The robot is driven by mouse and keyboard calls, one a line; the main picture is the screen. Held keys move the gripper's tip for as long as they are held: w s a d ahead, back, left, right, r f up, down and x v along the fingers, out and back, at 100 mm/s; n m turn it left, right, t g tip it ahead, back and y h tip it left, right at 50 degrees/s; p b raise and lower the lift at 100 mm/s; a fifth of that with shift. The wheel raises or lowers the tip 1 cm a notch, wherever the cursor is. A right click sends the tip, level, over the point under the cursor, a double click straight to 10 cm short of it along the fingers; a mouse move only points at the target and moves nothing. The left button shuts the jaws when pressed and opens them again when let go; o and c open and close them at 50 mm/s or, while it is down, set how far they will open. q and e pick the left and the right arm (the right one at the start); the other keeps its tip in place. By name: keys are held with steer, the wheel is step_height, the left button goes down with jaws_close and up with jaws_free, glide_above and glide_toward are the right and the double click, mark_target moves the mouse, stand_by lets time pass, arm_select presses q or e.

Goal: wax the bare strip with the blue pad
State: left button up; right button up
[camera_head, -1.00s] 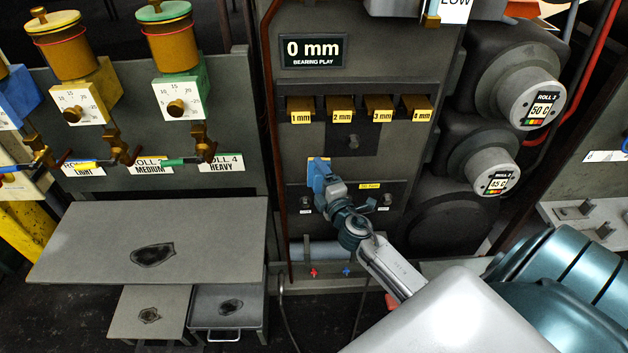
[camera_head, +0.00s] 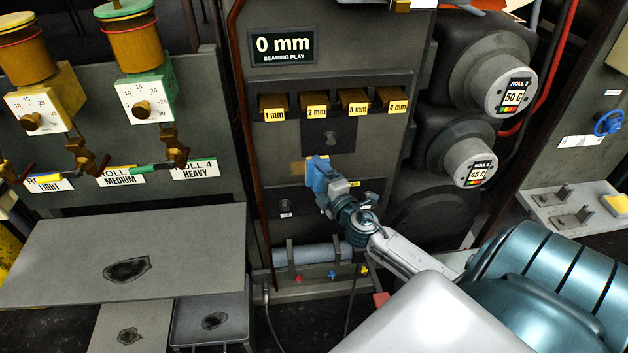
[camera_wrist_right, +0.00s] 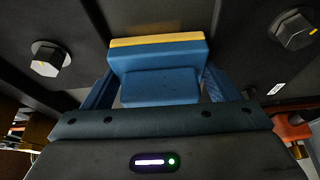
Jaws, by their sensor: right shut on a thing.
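The blue pad (camera_wrist_right: 160,55) is between the fingers of my right gripper (camera_wrist_right: 158,85), which is shut on it. In the wrist view a yellow layer shows along the pad's far edge. In the head view the pad (camera_head: 318,173) is upright at the front of the dark panel, below the gap blocks. I cannot tell whether the pad touches the panel, nor whether the tan strip is bare or waxed. My left gripper is not in view.
A grey roller (camera_head: 308,253) lies below. A grey table (camera_head: 60,255) stands at the left, and large roll ends (camera_head: 502,92) stand at the right.

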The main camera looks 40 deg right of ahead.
steer(key=d+b, duration=0.1)
steer(key=s+d+b, duration=0.1)
steer(key=shift+s+d, duration=0.2)
steer(key=shift+d, duration=0.1)
steer(key=shift+s+d+b, duration=0.4)
steer(key=shift+d+b, duration=0.2)
steer(key=shift+b, duration=0.25)
steer(key=shift+s+d+b, duration=0.5)
steer(key=shift+s+d, duration=0.05)
steer(key=shift+d, duration=0.3)
steer(key=shift+s+d, duration=0.5)
steer(key=shift+d, duration=0.25)
steer(key=shift+s+d+r, duration=0.1)
steer(key=shift+s+d, duration=0.4)
steer(key=shift+d, duration=0.25)
steer(key=shift+s+d+p, duration=0.45)
steer(key=shift+d, duration=0.3)
steer(key=shift+s+d+p, duration=0.45)
steer(key=shift+d, duration=0.3)
steer(key=shift+w, duration=0.1)
